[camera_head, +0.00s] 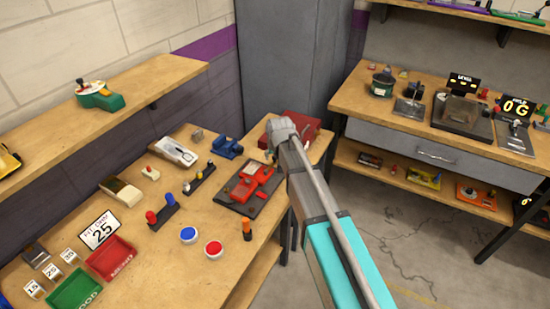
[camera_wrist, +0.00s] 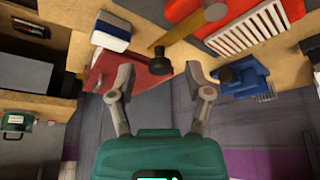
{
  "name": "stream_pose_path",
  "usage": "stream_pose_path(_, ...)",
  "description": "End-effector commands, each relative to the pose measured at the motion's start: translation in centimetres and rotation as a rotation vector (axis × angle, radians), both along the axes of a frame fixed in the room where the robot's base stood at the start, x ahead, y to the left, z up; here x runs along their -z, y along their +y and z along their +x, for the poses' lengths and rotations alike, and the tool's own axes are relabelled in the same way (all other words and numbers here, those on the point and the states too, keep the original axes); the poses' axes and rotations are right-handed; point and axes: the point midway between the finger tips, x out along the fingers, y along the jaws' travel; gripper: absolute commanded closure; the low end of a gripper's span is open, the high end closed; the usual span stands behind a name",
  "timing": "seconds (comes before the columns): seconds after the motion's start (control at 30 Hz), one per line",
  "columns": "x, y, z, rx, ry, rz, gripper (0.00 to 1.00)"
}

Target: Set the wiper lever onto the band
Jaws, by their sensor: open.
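I cannot pick out the wiper lever or the band with certainty. A green device (camera_head: 97,95) with a lever-like top stands on the upper left shelf; it may be related, but its details are too small to tell. My gripper (camera_wrist: 159,70) is open and empty in the wrist view, its two fingers apart. Beyond the fingers lies a red object (camera_wrist: 145,74), with a black knob (camera_wrist: 160,65) on a wooden handle in front of it. In the head view my arm hides the fingertips, and its end is beside a red box (camera_head: 303,124) at the bench's far end.
The left bench holds a red fixture (camera_head: 250,184) on a dark plate, a blue vise (camera_head: 228,147), a red bin (camera_head: 112,258) and a green bin (camera_head: 76,290). The right bench (camera_head: 350,103) carries gauges with displays. Floor between the benches is open.

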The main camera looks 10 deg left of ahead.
Motion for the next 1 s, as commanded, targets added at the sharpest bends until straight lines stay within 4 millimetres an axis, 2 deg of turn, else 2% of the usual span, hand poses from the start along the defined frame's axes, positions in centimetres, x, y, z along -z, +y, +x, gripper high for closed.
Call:
stream_pose_path(0.27,0.00,-0.01,0.01,0.000,0.000,0.000,0.37)
stream_pose_path(0.6,0.00,0.00,0.00,0.000,0.000,0.000,1.00)
stream_pose_path(1.0,0.01,0.29,-0.09,-0.009,0.001,0.000,1.00)
